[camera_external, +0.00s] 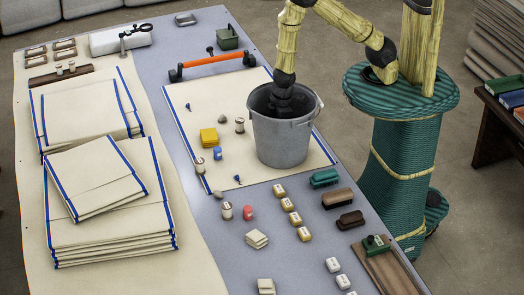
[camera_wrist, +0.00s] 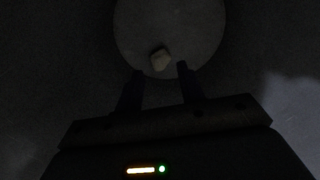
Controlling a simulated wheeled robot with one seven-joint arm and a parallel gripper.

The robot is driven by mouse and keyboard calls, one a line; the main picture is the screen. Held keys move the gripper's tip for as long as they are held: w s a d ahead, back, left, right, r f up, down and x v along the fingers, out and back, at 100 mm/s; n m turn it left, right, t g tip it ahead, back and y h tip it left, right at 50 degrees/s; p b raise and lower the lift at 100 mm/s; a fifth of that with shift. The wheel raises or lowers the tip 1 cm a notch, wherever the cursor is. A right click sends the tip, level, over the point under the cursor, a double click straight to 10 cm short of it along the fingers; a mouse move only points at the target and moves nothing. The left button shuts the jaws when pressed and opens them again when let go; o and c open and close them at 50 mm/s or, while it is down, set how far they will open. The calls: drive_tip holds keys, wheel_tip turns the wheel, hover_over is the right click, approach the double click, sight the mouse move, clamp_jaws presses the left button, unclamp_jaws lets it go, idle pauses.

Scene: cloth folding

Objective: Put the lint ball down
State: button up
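My gripper (camera_wrist: 160,68) is down inside a grey metal bucket (camera_external: 283,142) on the table. In the wrist view its two dark fingers stand apart with nothing held between them. In the external view the bucket wall hides my fingers and the lump.
The bucket stands on a blue-edged cloth (camera_external: 190,102). A yellow block (camera_external: 209,137), spools and small grey lumps (camera_external: 217,194) lie to its left. Brushes (camera_external: 337,198) and labelled blocks (camera_external: 289,204) lie in front. Folded cloth stacks (camera_external: 105,225) fill the left side.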

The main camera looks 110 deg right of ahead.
wheel_tip(320, 180, up, 6)
drive_tip(key=shift+s+p, duration=0.35)
idle(0.4)
drive_tip(key=s+a+r, duration=0.1)
drive_tip(key=s+r, duration=0.3)
drive_tip(key=r, duration=0.3)
drive_tip(key=s+a+r+t, duration=0.1)
drive_tip(key=s+r, duration=0.3)
drive_tip(key=r, duration=0.4)
drive_tip(key=shift+s+r, duration=0.15)
drive_tip(key=shift+s, duration=0.15)
drive_tip(key=shift+o, duration=0.2)
drive_tip(key=shift+a, duration=0.1)
drive_tip(key=shift+o, duration=1.2)
